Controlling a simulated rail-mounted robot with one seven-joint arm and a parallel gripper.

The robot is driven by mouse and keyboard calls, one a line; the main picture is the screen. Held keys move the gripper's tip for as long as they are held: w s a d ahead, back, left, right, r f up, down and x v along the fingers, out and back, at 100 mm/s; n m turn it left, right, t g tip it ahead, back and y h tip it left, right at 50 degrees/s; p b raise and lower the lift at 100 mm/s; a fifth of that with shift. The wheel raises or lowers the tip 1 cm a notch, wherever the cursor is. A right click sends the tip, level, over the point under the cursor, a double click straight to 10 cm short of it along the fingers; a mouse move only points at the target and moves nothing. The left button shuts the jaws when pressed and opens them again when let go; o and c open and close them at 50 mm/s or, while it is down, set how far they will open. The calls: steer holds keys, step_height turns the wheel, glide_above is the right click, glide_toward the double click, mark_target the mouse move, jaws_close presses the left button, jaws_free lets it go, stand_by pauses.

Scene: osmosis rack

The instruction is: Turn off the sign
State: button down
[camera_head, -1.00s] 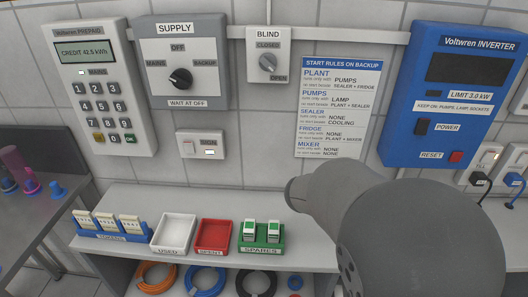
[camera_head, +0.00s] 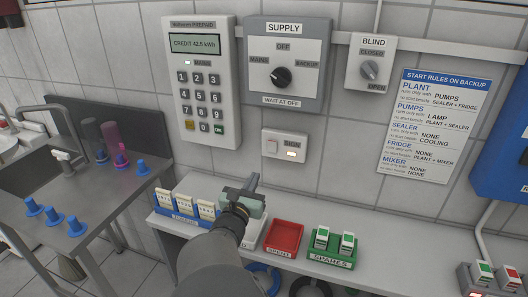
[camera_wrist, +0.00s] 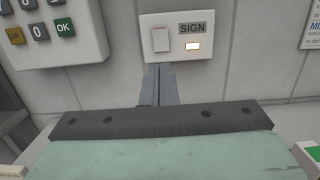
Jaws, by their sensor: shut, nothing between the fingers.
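The sign switch plate (camera_head: 285,146) is a small white box on the tiled wall, below the supply switch. It has a white rocker (camera_head: 271,147) on its left, a SIGN label and a lit indicator (camera_head: 291,155). In the wrist view the plate (camera_wrist: 177,35) is straight ahead at the top, with the rocker (camera_wrist: 160,40) and the glowing indicator (camera_wrist: 193,46). My gripper (camera_head: 252,183) is shut and empty, above the shelf and below the plate. In the wrist view the closed fingertips (camera_wrist: 158,72) show just below the rocker; whether they touch the plate cannot be told.
A prepaid keypad meter (camera_head: 202,85) hangs left of the plate. The supply switch (camera_head: 284,70) and blind switch (camera_head: 370,65) are above. The shelf below holds token holders (camera_head: 186,217), a red tray (camera_head: 283,238) and a green spares rack (camera_head: 332,256).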

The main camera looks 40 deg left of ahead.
mark_target(272, 144)
steer(key=shift+w, duration=0.1)
steer(key=p+x, duration=0.4)
steer(key=x, duration=0.8)
steer(key=shift+w+r, duration=0.15)
steer(key=shift+w, duration=0.15)
steer(key=shift+w+a, duration=0.3)
steer(key=shift+w, duration=0.3)
steer(key=shift+w+r+g+p, duration=0.3)
steer(key=shift+r+p, duration=0.1)
steer(key=shift+s+f, duration=0.1)
steer(key=shift+f, duration=0.05)
steer(key=shift+s, duration=0.1)
steer(key=shift+s+d+f+b, duration=0.1)
steer(key=shift+s+d+b, duration=0.05)
steer(key=shift+s+b, duration=0.2)
steer(key=r+b+v, duration=0.3)
steer(key=v, duration=1)
